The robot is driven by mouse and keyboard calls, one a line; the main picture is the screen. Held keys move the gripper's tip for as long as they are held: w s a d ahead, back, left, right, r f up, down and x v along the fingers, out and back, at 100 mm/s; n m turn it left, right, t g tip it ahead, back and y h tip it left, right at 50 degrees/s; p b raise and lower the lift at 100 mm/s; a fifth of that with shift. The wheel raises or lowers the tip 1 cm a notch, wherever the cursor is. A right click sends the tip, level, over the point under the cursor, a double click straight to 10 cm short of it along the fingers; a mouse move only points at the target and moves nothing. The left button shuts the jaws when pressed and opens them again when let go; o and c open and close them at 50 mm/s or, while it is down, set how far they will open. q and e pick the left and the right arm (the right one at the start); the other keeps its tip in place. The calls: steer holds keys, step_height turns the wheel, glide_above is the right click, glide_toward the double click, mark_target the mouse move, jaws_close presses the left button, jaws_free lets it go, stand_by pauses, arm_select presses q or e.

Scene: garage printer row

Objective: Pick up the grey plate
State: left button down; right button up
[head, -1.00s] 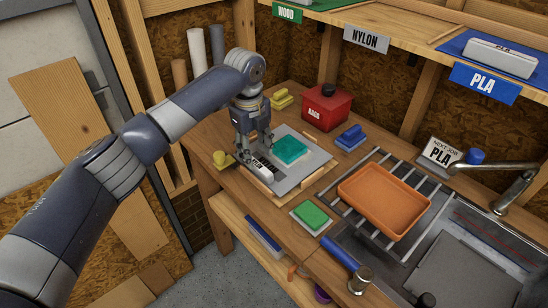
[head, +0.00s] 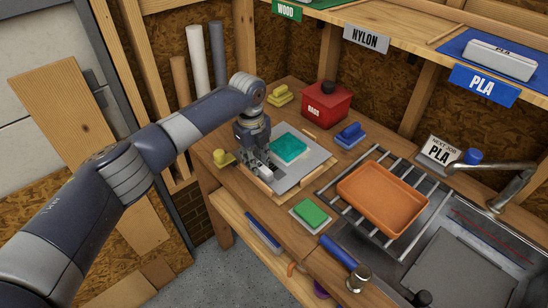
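A light grey plate (head: 312,160) lies on the wooden bench, with a teal block (head: 289,147) on top of it. Wooden strips show along its near edge. A second, darker grey plate (head: 458,270) lies flat in the metal basin at the lower right. My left gripper (head: 265,174) points down at the left edge of the light grey plate, beside the teal block. Its fingers overlap the plate's edge and the label there. I cannot tell whether they are apart or closed on the edge. My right gripper is not in view.
Yellow brushes (head: 224,158), a red box (head: 326,104) and a blue brush (head: 350,136) stand around the light plate. A green sponge (head: 310,213) lies in front. An orange tray (head: 382,199) sits on a metal rack to the right, near a tap (head: 508,188). A shelf hangs above.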

arm_select(q)
steer(key=shift+w+r, duration=0.1)
steer(key=shift+r, duration=0.15)
step_height(320, 180, up, 3)
steer(key=shift+f+b, duration=0.2)
steer(key=shift+b, duration=0.55)
steer(key=shift+s+r, duration=0.2)
steer(key=shift+s, duration=0.1)
steer(key=s+d+r+b, duration=0.1)
steer(key=s+d+b, duration=0.1)
steer(key=s, duration=1.3)
steer(key=shift+s+r+b, duration=0.2)
steer(key=shift+r+b, duration=0.05)
steer(key=shift+b, duration=0.1)
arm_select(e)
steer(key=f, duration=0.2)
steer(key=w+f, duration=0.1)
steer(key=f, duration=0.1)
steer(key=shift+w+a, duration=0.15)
arm_select(q)
steer(key=shift+w, duration=0.15)
